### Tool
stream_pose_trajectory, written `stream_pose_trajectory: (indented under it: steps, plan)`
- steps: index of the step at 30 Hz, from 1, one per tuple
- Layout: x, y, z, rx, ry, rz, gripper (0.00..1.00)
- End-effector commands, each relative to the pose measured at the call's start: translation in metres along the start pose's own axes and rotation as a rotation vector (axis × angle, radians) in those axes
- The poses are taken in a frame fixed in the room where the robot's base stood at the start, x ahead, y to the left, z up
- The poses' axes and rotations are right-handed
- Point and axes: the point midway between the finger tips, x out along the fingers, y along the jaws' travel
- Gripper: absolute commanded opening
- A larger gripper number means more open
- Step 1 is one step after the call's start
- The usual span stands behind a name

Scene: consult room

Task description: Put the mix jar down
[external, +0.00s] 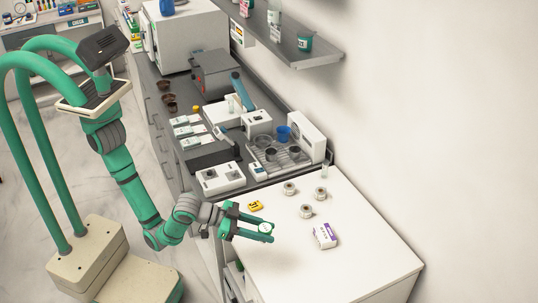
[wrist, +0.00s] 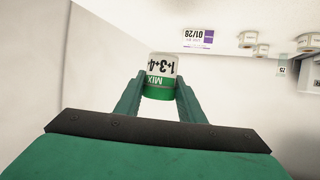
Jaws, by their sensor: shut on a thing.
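The mix jar (wrist: 160,75) is a small white jar with a green band and the printed words "MIX" and "1+3+4", upside down in the wrist view. My gripper (wrist: 158,92) is shut on it, one green finger on each side. In the external view my gripper (external: 268,234) reaches over the left part of the white table (external: 350,270), and the jar's pale round top (external: 265,227) shows between the fingertips. The jar appears to be held above the table; the exact gap under it cannot be told.
Three small pale jars (external: 306,211) stand on the table beyond my gripper. The table's front and right parts are clear. A wire rack (external: 262,158) with cups stands behind.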

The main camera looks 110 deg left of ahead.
Motion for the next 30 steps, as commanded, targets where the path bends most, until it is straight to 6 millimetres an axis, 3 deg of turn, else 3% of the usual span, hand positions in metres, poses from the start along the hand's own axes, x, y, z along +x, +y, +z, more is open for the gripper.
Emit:
stream_pose_trajectory:
  steps: [10,15,21,30]
  plan:
    - [0.075,0.03,0.005,0.002,-0.003,-0.001,0.13]
    - [0.107,0.04,0.024,0.003,-0.004,-0.001,0.13]
    - [0.13,0.048,0.037,0.001,-0.002,0.0,0.13]
    - [0.144,0.051,0.054,0.003,-0.003,0.001,0.13]
